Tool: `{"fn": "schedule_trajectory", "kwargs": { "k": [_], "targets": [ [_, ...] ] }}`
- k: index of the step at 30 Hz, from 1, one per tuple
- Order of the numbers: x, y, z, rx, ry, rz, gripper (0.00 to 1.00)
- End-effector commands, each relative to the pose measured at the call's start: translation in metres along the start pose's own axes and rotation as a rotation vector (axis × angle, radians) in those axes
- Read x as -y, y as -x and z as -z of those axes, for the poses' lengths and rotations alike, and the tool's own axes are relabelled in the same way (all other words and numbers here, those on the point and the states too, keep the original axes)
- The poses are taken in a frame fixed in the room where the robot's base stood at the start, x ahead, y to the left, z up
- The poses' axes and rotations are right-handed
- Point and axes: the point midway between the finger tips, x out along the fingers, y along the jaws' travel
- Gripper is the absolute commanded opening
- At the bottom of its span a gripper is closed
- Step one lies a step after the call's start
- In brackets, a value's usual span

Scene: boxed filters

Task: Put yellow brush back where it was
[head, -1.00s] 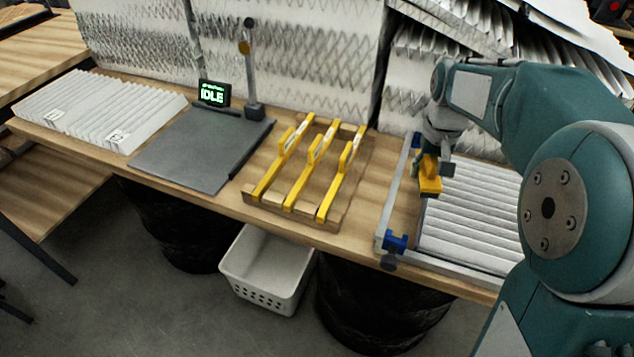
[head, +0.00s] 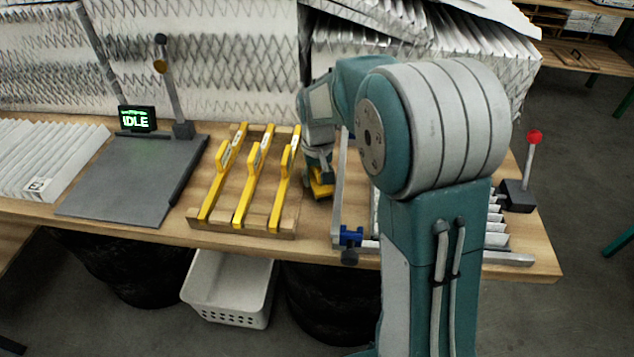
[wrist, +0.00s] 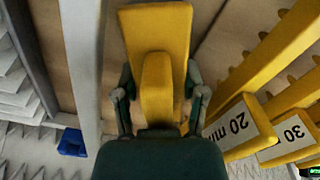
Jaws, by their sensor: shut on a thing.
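The yellow brush (head: 322,190) is in my gripper (head: 319,172), over the tabletop between the rack of yellow gauges and the metal clamping frame. In the wrist view my gripper (wrist: 160,98) has one finger on each side of the brush's raised yellow handle, and the brush (wrist: 155,28) extends away over bare wood. Its bristles are hidden. I cannot tell whether the brush touches the table. My arm hides part of the gripper in the head view.
The yellow gauges (head: 250,190), marked "20 mm" and "30" in the wrist view, stand close to the left on a wooden rack (head: 215,225). The metal frame (head: 338,205) with a blue clamp (head: 351,236) is close to the right. A white basket (head: 230,290) sits below.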

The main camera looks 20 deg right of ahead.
Motion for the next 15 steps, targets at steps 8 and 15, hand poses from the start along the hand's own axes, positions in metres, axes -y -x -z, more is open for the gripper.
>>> {"fn": "schedule_trajectory", "kwargs": {
  "k": [8, 15],
  "targets": [
    [0.000, -0.021, 0.000, 0.000, 0.000, 0.000, 0.10],
    [-0.001, -0.022, 0.000, 0.000, 0.000, 0.001, 0.82]
  ]
}}
